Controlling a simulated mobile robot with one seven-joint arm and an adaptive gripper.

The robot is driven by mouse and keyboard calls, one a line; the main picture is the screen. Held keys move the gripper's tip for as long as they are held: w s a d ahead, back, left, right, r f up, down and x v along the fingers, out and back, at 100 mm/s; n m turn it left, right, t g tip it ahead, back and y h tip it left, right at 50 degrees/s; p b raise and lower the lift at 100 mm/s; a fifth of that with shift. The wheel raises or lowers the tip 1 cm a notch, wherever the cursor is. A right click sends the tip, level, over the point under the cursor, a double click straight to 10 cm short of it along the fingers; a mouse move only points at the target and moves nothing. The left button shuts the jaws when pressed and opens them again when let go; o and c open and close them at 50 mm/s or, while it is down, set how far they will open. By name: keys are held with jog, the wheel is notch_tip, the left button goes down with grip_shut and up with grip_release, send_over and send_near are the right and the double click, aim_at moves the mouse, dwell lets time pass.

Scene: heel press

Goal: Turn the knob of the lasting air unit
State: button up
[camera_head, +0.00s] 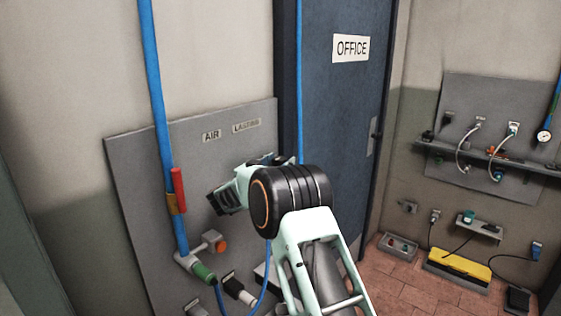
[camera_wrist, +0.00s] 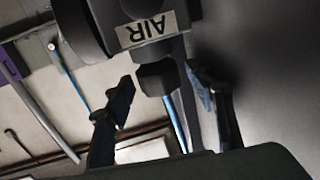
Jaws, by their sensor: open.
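The lasting air unit shows in the wrist view as a dark body with an upside-down AIR label (camera_wrist: 146,30). A dark, blocky knob (camera_wrist: 157,78) sticks out just below that label. My gripper (camera_wrist: 162,95) is open, with one finger on each side of the knob. I cannot tell whether either finger touches it. In the head view my gripper (camera_head: 232,190) is at the grey wall panel (camera_head: 135,180), below the AIR (camera_head: 211,136) and LASTING (camera_head: 246,126) signs. My arm and gripper hide the unit there.
A blue air pipe (camera_head: 158,100) with a red-handled valve (camera_head: 178,190) runs down left of my gripper. Blue hoses and fittings (camera_head: 203,270) are below. A blue office door (camera_head: 340,110) stands right of the panel. A second panel (camera_head: 500,90) hangs farther right.

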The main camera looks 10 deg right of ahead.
aim_at(276, 162)
jog(key=v, duration=0.7)
jog(key=shift+s, duration=0.1)
jog(key=shift+r, duration=0.1)
